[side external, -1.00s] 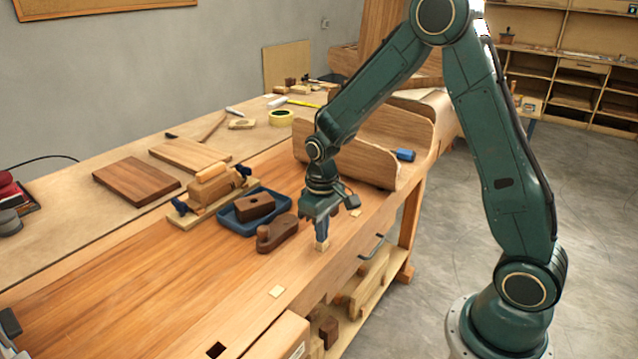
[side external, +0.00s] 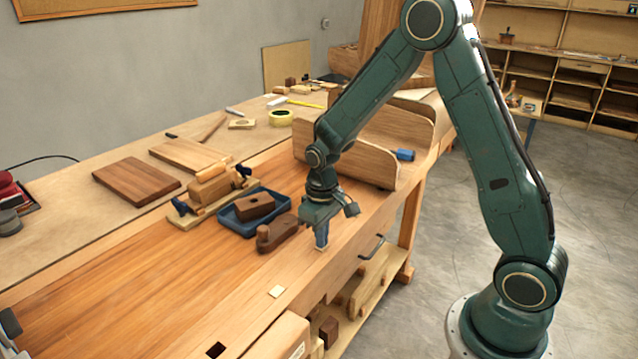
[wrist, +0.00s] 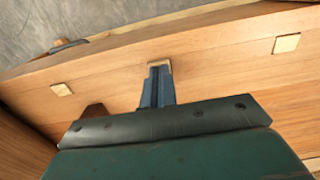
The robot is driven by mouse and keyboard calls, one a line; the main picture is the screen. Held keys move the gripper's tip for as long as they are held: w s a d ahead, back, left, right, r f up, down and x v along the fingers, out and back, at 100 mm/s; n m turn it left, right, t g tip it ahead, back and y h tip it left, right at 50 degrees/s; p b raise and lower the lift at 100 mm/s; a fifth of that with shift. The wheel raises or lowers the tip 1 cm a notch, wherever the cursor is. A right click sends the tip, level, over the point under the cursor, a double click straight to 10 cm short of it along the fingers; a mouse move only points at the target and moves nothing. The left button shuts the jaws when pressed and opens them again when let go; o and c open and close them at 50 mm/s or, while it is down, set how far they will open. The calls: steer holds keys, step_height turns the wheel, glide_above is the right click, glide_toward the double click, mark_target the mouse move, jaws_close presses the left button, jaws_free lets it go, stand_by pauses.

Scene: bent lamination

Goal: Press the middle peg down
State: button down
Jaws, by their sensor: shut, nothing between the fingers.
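The middle peg (wrist: 159,63) is a pale square peg in the bench top, directly under my gripper (side external: 321,246). In the wrist view my gripper (wrist: 158,74) is shut and empty, its blue fingertips at or on the peg head, partly covering it. In the side view the fingers hide most of the peg, and little or none of it stands above the wood. Whether it is fully flush I cannot tell. Two other pale pegs lie about level with the surface, one nearer the camera (side external: 277,291) and one farther along (side external: 355,212).
A dark wooden plane (side external: 277,232) stands close left of my gripper, beside a blue tray (side external: 236,225) holding a brown block (side external: 255,205). A curved wooden piece (side external: 345,158) stands behind. The bench top toward the front left is clear. A drawer handle (side external: 372,247) sticks out at right.

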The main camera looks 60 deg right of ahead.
steer(key=shift+f, duration=0.35)
steer(key=shift+r, duration=4.05)
steer(key=shift+r, duration=0.1)
steer(key=s+a+r+t, duration=0.3)
steer(key=s+r, duration=0.5)
steer(key=r, duration=0.3)
steer(key=s+a+r+t, duration=0.1)
steer(key=s+r, duration=0.3)
steer(key=s, duration=0.9)
steer(key=shift+a+t, duration=0.2)
steer(key=shift+t, duration=0.6)
